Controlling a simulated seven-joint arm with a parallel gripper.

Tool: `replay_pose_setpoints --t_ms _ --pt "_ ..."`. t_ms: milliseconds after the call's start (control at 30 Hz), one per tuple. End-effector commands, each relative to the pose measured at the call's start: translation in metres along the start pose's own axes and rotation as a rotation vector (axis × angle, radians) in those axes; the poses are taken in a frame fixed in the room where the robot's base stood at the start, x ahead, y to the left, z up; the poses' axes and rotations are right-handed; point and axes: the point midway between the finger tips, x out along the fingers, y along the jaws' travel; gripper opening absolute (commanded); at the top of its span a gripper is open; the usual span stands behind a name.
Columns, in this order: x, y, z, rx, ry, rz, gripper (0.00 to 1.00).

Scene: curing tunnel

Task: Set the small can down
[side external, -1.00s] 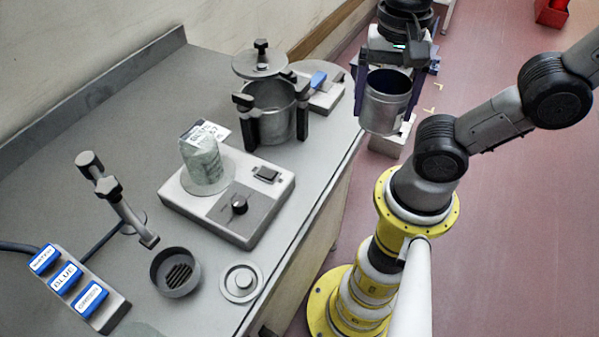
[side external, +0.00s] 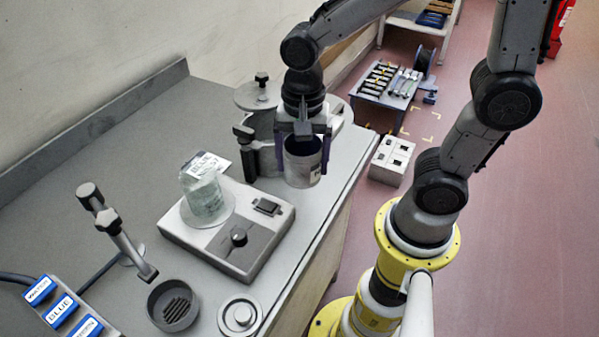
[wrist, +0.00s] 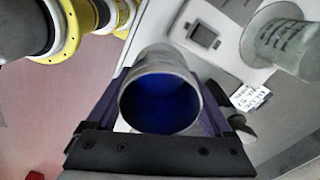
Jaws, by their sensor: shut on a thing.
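The small can (side external: 303,168) is a grey metal cylinder, open at the top and upright. My gripper (side external: 304,150) is shut on it, one finger on each side. In the side external view the can is over the right part of the grey bench (side external: 330,190), right of the scale; I cannot tell whether its base touches the bench. In the wrist view the can (wrist: 160,95) sits between the fingers, and its inside looks blue. Its underside is hidden.
A scale (side external: 232,240) bearing a clear labelled beaker (side external: 204,193) stands left of the can. A round dish (side external: 173,305) and a flat lid (side external: 240,316) lie at the front. The bench's right edge is near.

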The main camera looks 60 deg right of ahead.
Motion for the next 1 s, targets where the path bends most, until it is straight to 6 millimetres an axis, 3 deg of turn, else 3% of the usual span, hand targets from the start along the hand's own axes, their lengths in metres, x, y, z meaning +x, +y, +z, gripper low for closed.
replay_pose_setpoints --t_ms 367,1000 --pt "0.037 -0.006 -0.001 0.0 -0.001 0.003 0.19" --pt "0.047 -0.006 -0.001 0.0 0.0 0.0 0.19"
